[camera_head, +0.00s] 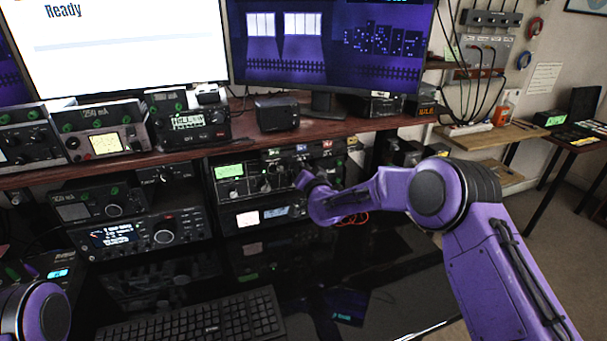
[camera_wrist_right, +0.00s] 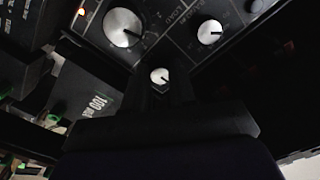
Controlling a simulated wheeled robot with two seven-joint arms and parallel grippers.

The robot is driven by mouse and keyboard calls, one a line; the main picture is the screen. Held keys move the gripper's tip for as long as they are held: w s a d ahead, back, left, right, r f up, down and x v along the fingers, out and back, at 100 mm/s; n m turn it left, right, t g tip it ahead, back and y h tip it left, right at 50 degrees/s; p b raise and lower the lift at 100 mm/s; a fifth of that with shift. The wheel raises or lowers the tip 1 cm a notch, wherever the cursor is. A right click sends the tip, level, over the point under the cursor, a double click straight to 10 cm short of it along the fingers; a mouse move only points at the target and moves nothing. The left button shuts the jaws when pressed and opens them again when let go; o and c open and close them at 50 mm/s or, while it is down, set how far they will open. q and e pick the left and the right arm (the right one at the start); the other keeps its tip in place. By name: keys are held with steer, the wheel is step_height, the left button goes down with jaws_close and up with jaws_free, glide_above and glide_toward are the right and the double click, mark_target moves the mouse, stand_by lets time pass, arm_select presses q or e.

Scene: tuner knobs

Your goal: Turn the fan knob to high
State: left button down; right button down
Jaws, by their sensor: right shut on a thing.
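A tuner unit (camera_head: 229,171) with a green display and several knobs stands under the shelf in the head view. My right gripper (camera_head: 306,181) reaches the right part of its dark front and hides some of it. In the right wrist view, my right gripper (camera_wrist_right: 163,92) is shut on a small silver knob (camera_wrist_right: 160,76) with a dark pointer line. A large silver knob (camera_wrist_right: 122,27) and a medium one (camera_wrist_right: 210,31) sit beyond it on the panel. I cannot read which label belongs to the fan knob. My left gripper is out of view.
A wooden shelf (camera_head: 60,174) with several radios runs above the tuner, below two monitors. Another radio (camera_head: 137,236) stands to the left. A keyboard (camera_head: 195,322) lies on the glossy black desk (camera_head: 390,285). The desk is clear below my right arm.

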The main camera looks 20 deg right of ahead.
steer(key=shift+m+b, duration=2.8)
steer(key=shift+m, duration=1.5)
steer(key=c, duration=1.2)
jaws_free()
steer(key=shift+s, duration=0.1)
steer(key=s+b, duration=0.2)
steer(key=s, duration=0.8)
steer(key=shift+s+d, duration=0.25)
